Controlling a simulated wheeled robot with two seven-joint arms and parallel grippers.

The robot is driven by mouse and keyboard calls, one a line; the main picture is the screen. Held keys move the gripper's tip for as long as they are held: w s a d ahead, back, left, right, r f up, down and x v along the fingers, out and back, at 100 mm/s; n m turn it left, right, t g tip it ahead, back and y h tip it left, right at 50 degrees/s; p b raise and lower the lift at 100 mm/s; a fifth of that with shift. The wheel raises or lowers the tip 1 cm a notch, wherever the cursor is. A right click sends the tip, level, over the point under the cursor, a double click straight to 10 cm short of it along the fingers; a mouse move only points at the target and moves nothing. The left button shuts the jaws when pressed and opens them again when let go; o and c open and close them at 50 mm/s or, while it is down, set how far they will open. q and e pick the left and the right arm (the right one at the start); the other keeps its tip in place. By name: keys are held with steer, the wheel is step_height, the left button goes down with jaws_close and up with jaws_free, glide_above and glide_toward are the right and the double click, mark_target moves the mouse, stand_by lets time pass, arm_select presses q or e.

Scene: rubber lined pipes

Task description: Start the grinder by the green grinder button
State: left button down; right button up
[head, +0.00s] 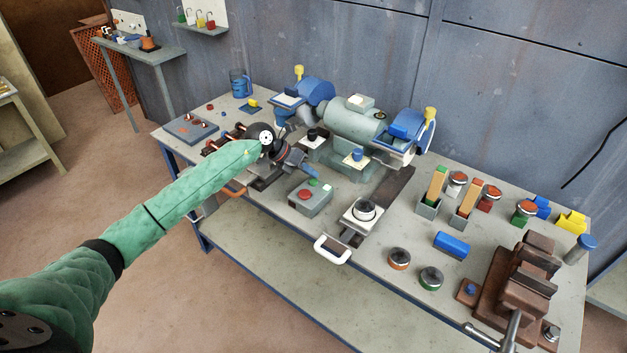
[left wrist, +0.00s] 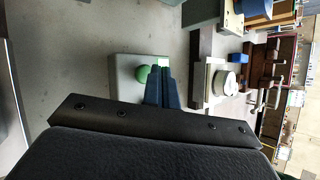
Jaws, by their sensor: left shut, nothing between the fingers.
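The grey switch box (head: 312,203) stands on the bench in front of the grinder, with a red button (head: 305,195) and the green grinder button (head: 313,182) on top. The grinder (head: 353,127) has a pale green body and blue guards. My left gripper (head: 316,171) is shut and empty, its blue fingertips close to the green button in the head view. In the left wrist view the shut fingers (left wrist: 167,72) overlap the box (left wrist: 124,72), right beside a green button (left wrist: 143,74). I cannot tell whether they touch it. The red button is not visible there.
A slide with a white-handled drawer or plate (head: 362,211) lies right of the box. Several round tins, a blue block (head: 452,245) and a brown vise (head: 520,280) fill the right side. A tray (head: 191,128) sits at the left end.

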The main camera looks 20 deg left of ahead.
mark_target(310, 181)
arm_select(q)
steer(key=shift+r, duration=0.2)
steer(key=shift+r+p, duration=0.75)
steer(key=shift+r, duration=1.65)
